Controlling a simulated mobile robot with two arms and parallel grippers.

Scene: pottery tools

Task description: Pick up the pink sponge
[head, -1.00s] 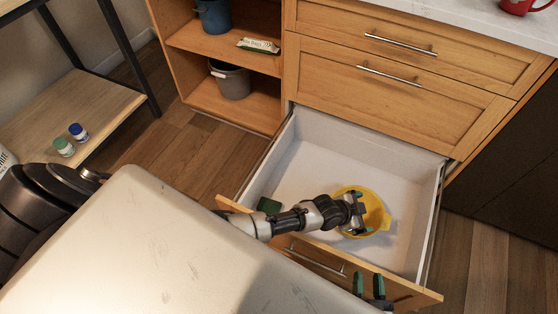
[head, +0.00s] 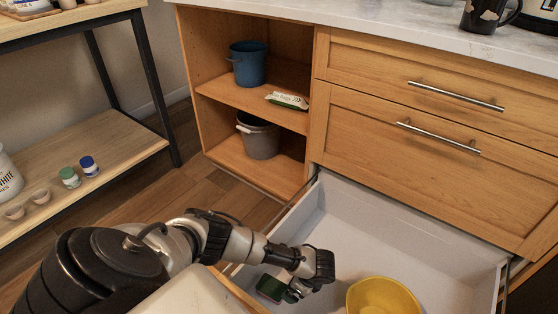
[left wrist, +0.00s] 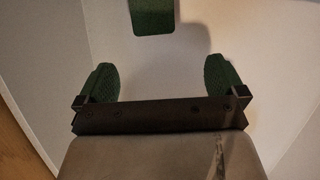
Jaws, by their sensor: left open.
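A small block with a dark green top face (head: 270,287) lies in the open drawer, near its front left corner. Its side looks dark reddish, so it may be the sponge, but I see no clear pink. My left gripper (head: 293,291) is in the drawer, just right of the block. In the left wrist view the green face (left wrist: 152,15) shows at the top edge, ahead of the fingers. There my left gripper (left wrist: 160,80) is open, with nothing between its green fingertips. My right gripper is not in view.
A yellow bowl (head: 382,298) sits in the drawer (head: 400,245) to the right of my left gripper. The drawer's walls rise around them. The cabinet (head: 420,175) stands behind. The drawer floor between bowl and back wall is clear.

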